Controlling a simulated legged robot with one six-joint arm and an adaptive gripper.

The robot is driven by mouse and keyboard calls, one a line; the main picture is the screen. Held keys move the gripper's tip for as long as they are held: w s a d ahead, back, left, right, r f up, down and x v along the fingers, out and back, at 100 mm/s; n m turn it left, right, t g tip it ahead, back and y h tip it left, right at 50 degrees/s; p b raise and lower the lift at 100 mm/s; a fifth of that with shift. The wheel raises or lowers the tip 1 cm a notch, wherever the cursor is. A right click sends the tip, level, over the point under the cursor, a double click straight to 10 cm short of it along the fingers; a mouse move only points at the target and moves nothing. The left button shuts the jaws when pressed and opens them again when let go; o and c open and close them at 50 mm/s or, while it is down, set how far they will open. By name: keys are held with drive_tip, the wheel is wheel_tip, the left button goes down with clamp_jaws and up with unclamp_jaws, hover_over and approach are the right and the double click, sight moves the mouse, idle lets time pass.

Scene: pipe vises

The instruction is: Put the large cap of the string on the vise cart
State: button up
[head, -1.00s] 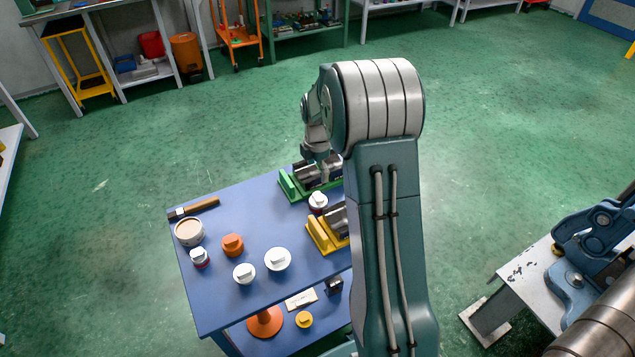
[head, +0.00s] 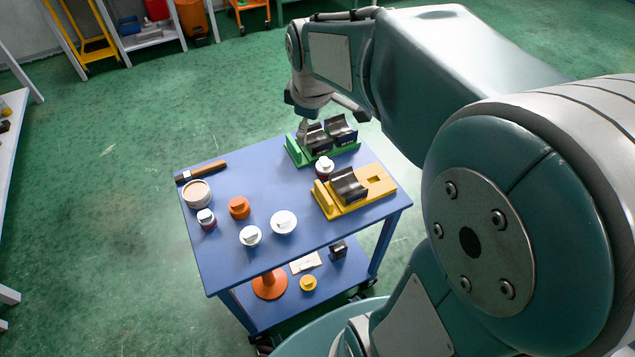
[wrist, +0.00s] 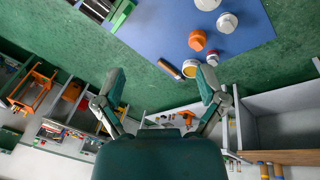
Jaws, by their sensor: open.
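The vise cart (head: 270,180) is a blue two-level table in the head view. On its top stand two white caps, one wider (head: 284,222) and one smaller (head: 250,235), and an orange cap (head: 239,208). Two white-topped jars with dark red bodies stand at the left (head: 207,219) and near the vises (head: 324,166). I cannot make out any string. My gripper (wrist: 161,84) is open and empty in the wrist view. In the head view it is by the green vise at the cart's far edge, its fingers partly hidden; I cannot tell if it touches.
A green vise (head: 325,153) and a yellow vise (head: 353,190) hold the cart's right side. A brush (head: 202,171) and a round tan tub (head: 197,193) lie at its left. An orange cone-shaped thing (head: 270,284) and a yellow cap (head: 308,283) are on the lower shelf.

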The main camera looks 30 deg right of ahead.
drive_tip(key=s+a+r+m+t, duration=0.1)
drive_tip(key=s+a+m, duration=0.2)
drive_tip(key=s, duration=0.5)
drive_tip(key=s+a+r+m+t, duration=0.1)
drive_tip(key=s+a+m, duration=0.2)
drive_tip(key=s+m, duration=0.3)
drive_tip(key=shift+s+r+t, duration=0.3)
drive_tip(key=shift+s+r, duration=0.1)
drive_tip(key=shift+s, duration=0.5)
